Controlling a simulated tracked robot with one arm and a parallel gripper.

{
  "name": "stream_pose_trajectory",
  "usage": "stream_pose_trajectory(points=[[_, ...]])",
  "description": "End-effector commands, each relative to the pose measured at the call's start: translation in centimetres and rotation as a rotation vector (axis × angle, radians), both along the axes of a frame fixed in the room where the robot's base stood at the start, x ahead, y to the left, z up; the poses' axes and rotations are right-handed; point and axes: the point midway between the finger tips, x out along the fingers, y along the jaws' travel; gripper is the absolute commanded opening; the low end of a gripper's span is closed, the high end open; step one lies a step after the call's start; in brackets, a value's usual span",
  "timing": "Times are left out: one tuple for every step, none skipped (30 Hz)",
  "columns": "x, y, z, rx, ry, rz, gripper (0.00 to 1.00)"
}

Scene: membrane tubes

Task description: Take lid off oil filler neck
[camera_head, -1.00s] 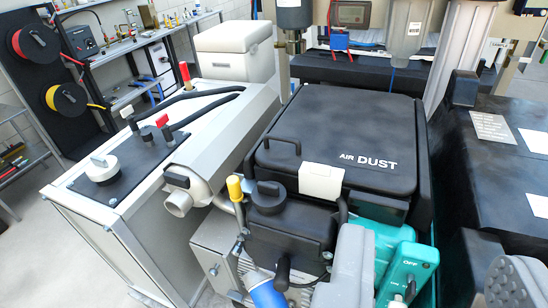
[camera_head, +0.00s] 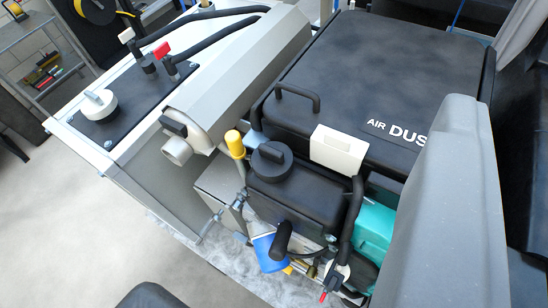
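A black round cap with a raised grip bar (camera_head: 270,158) sits on a black box-shaped tank (camera_head: 296,194) near the middle of the view. A yellow cap on a short upright neck (camera_head: 235,143) stands just left of it. Both are in place; I cannot tell for certain which one is the oil filler lid. A large grey rounded part, which looks like a finger of my gripper (camera_head: 452,205), fills the right side, close to the camera. It is apart from both caps. I cannot see both fingertips, so the opening is unclear. Nothing visible is held.
A black cover marked AIR DUST (camera_head: 380,85) with a white block (camera_head: 338,148) lies behind the tank. A grey pipe housing (camera_head: 205,125) and a control panel with a white knob (camera_head: 98,104) are at left. A blue-ended part (camera_head: 268,252) hangs below.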

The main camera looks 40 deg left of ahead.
Motion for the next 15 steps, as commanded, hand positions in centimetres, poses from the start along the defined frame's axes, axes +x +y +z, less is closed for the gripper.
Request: stream_pose_trajectory(points=[[0.9,0.0,0.3,-0.024,0.034,0.009,0.35],[1.5,0.1,0.2,-0.043,0.061,0.019,0.35],[2.2,0.4,0.4,-0.073,0.092,0.033,0.35],[2.8,0.7,0.5,-0.099,0.121,0.047,0.35],[3.5,1.0,0.4,-0.126,0.154,0.064,0.35],[4.4,1.5,0.2,-0.162,0.198,0.089,0.35],[4.9,1.8,0.1,-0.191,0.231,0.109,0.35],[5.5,2.2,0.1,-0.220,0.260,0.130,0.35],[6.2,2.7,-0.3,-0.257,0.306,0.162,0.35],[6.7,3.2,-0.4,-0.284,0.336,0.187,0.35],[7.1,3.6,-0.6,-0.312,0.368,0.213,0.35],[7.8,4.1,-0.8,-0.347,0.406,0.249,0.35],[8.2,4.6,-1.0,-0.372,0.438,0.279,0.35],[8.5,5.0,-1.3,-0.398,0.468,0.310,0.35],[9.1,5.6,-1.5,-0.433,0.505,0.352,0.35]])
